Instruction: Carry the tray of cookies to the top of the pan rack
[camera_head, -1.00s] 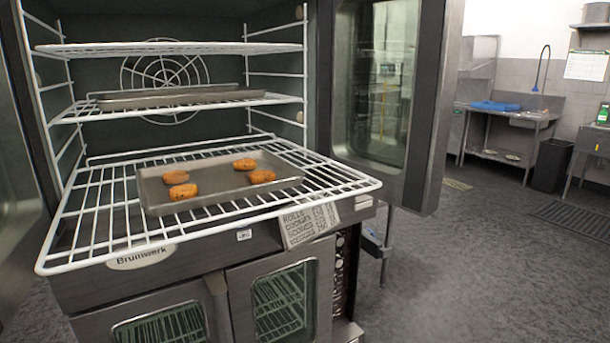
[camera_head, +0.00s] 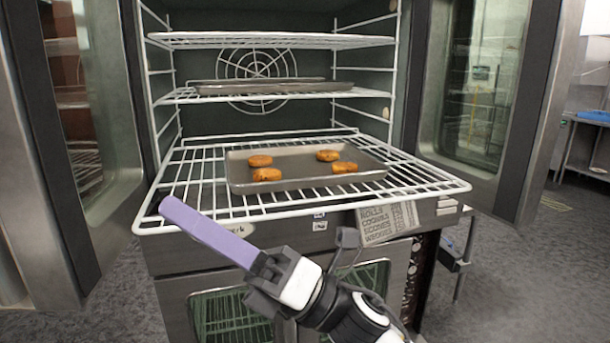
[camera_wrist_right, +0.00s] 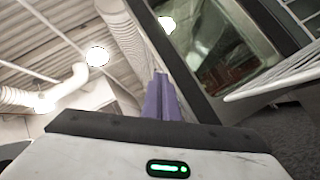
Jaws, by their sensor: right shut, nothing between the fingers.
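The tray of cookies (camera_head: 300,180) is a flat grey metal pan on the pulled-out lower wire rack of the open oven. Several brown cookies (camera_head: 266,175) lie flat on it. My right gripper (camera_head: 172,206) has long purple fingers, which are shut and empty. It is in front of the rack's front left part, apart from the tray, pointing up and left in the head view. In the right wrist view the purple fingers (camera_wrist_right: 160,100) are together with nothing between them. My left gripper is not in view. I cannot see the pan rack clearly in these frames.
The oven's upper wire racks (camera_head: 270,40) are above the tray, and another grey pan (camera_head: 265,87) sits on the middle one. Open glass oven doors stand at both sides, the right one (camera_head: 480,90) close by. Floor (camera_head: 520,270) is free at the right.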

